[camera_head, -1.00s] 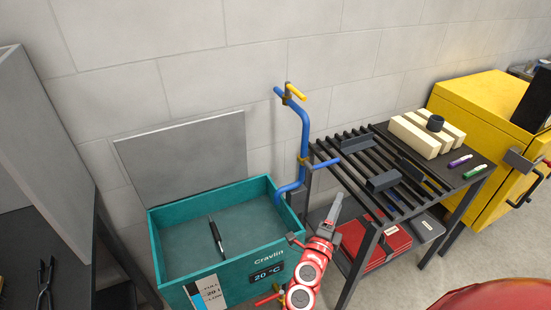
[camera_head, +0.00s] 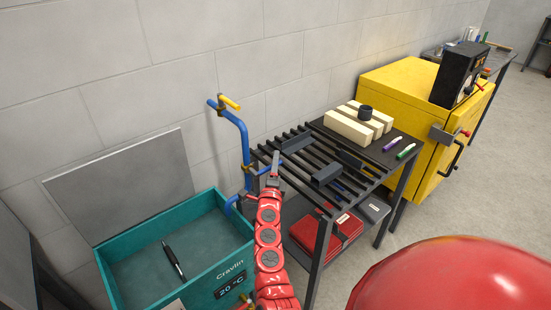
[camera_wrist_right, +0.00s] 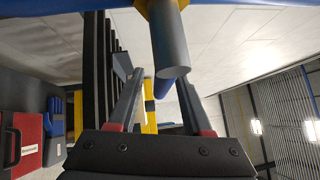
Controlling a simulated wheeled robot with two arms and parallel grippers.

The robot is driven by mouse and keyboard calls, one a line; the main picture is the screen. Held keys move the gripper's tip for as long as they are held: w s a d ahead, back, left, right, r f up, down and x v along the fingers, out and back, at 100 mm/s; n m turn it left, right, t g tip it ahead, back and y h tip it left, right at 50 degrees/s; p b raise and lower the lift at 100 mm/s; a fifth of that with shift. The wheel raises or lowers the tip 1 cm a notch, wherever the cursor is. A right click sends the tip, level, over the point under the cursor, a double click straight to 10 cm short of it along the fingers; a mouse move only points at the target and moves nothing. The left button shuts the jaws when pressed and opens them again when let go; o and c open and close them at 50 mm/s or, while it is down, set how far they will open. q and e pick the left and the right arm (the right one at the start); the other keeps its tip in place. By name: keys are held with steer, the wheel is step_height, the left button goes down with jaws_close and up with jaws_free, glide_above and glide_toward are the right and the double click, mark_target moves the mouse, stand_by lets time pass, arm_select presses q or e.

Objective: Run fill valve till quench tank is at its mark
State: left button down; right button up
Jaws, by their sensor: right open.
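The teal quench tank (camera_head: 228,268) stands at lower left, marked "Cravlin" and "20 °C". I cannot tell its water level; its white gauge label (camera_head: 175,304) is mostly cut off at the bottom edge. A blue fill pipe (camera_head: 243,135) rises at its back right corner, with a yellow handle (camera_head: 230,102) on top and a yellow collar with a side stub lower down. My right gripper (camera_head: 275,158) is beside that lower stub. In the right wrist view, the open fingers (camera_wrist_right: 160,92) have the grey end of a blue pipe piece (camera_wrist_right: 168,45) in front of and between them. My left gripper is out of view.
A black slatted rack (camera_head: 318,165) stands right of the tank, bearing pale blocks (camera_head: 352,126) and markers. A red case (camera_head: 335,228) lies on its lower shelf. A yellow cabinet (camera_head: 405,95) stands beyond. A black pen-like item (camera_head: 173,262) is inside the tank.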

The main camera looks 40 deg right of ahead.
steer(key=shift+x, duration=1.1)
jaws_close()
stand_by(0.7)
